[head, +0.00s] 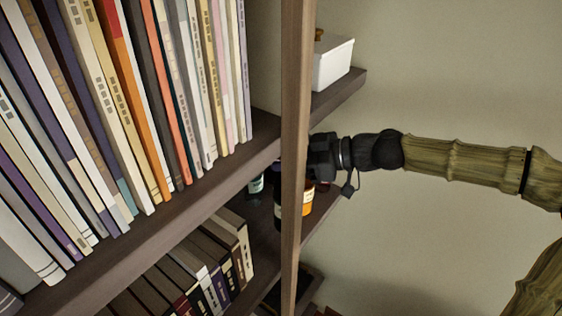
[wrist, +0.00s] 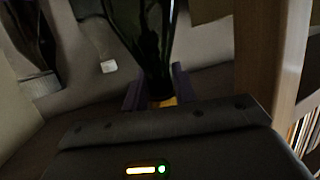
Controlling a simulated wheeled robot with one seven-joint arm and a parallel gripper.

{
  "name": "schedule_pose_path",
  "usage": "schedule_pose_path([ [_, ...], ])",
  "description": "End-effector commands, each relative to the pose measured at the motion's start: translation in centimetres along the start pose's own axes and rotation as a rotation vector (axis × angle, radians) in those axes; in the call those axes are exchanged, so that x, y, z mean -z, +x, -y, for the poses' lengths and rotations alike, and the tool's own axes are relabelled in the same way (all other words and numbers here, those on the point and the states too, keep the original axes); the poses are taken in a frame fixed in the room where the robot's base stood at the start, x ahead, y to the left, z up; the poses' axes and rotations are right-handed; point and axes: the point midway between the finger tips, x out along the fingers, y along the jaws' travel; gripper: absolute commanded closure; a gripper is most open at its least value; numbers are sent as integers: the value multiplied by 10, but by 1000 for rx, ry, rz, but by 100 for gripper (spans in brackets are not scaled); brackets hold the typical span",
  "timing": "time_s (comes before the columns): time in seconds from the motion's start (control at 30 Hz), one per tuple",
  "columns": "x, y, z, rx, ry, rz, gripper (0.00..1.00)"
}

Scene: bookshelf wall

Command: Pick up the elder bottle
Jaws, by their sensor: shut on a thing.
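My gripper (head: 316,168) reaches in from the right, just beside the wooden post in the head view. In the wrist view my gripper (wrist: 158,88) has its two purple-grey fingers closed on either side of a dark glass bottle (wrist: 150,45), with a yellow-orange part low between them. In the head view a bottle with an orange label (head: 308,200) shows below the gripper, partly hidden by the post. I take the held bottle to be the elder bottle, but no label can be read.
The upright post (head: 296,120) stands close to my gripper. Left of it are a dark bottle (head: 278,210) and a pale-labelled bottle (head: 256,184). A white box (head: 332,62) sits on the upper shelf. Books (head: 120,100) fill the left. The wall side at right is clear.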

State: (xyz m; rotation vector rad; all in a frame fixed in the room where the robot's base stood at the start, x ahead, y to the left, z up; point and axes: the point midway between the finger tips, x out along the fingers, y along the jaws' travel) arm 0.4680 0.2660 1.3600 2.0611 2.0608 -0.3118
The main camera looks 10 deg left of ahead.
Motion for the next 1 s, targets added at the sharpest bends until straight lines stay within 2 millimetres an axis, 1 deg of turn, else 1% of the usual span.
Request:
schedule_pose_path([
  [0.27, -13, -33, 14, -4, -1, 0, 100],
  [0.8, -40, -123, 52, -5, -1, -2, 100],
  [1.0, -46, -147, 63, -4, 0, -2, 100],
])
